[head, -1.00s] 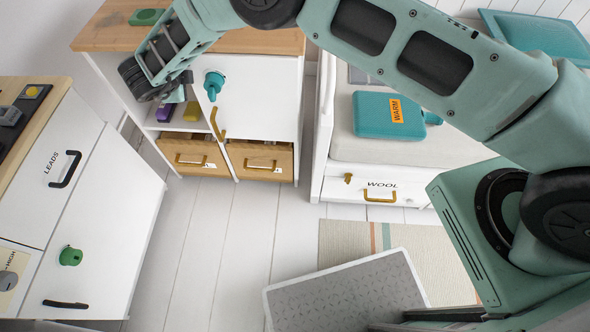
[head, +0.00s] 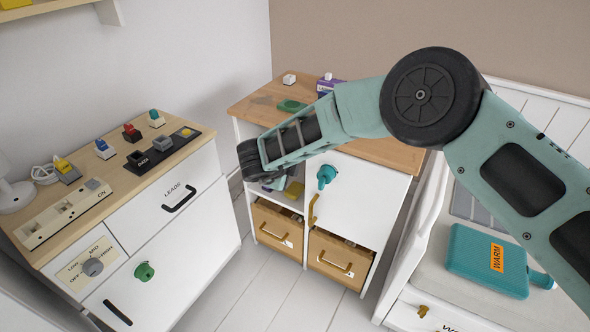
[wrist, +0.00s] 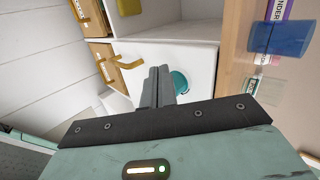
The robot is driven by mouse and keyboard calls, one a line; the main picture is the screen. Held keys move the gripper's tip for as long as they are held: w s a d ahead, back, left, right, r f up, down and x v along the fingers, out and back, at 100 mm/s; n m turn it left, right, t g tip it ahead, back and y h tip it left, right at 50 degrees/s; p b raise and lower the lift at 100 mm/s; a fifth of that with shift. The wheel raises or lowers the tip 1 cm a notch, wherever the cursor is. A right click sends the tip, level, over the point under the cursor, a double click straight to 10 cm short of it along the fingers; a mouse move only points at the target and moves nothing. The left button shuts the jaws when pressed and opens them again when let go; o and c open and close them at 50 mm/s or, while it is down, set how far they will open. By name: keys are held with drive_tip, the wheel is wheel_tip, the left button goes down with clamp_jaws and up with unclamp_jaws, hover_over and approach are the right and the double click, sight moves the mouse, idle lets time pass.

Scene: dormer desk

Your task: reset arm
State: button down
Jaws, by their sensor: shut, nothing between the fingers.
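My gripper (wrist: 158,80) is shut with nothing between its fingers. In the wrist view its two grey fingers lie together, pointing toward the white cabinet front, with the teal knob (wrist: 179,82) just right of them. In the head view my arm reaches across from the right, and its wrist end is in front of the small cabinet's open shelf, left of the teal knob (head: 327,176) on the white door (head: 357,205). The fingers are mostly hidden behind my wrist there.
Below the shelf are two wooden drawers (head: 338,262). The cabinet's wooden top (head: 380,150) holds a green item (head: 291,106). A desk unit (head: 150,200) with switches stands left. A teal WARM case (head: 487,262) lies on the bench at right. Floor between is clear.

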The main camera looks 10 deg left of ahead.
drive_tip(key=s+a+r+n+y+p, duration=0.1)
drive_tip(key=s+a+r+n+y, duration=0.2)
drive_tip(key=r, duration=0.6)
drive_tip(key=s+a+r+n+y+p, duration=0.1)
drive_tip(key=s+a+r+n+y, duration=0.2)
drive_tip(key=r, duration=0.5)
drive_tip(key=s+d+r+n+g+y+p, duration=0.2)
drive_tip(key=s+d+r+n+g+y, duration=0.15)
drive_tip(key=s+r+n, duration=0.55)
drive_tip(key=s+d+n+g+h+p, duration=0.1)
drive_tip(key=s+d+n+g+h, duration=0.1)
drive_tip(key=s+d+n, duration=0.4)
drive_tip(key=s+d+n+g+h+p, duration=0.2)
drive_tip(key=s+d+n, duration=0.5)
drive_tip(key=s+d, duration=0.9)
drive_tip(key=d+g+h, duration=0.1)
drive_tip(key=d+h, duration=0.1)
drive_tip(key=d, duration=0.5)
drive_tip(key=shift+s+g+h, duration=0.2)
drive_tip(key=shift+g+h, duration=0.15)
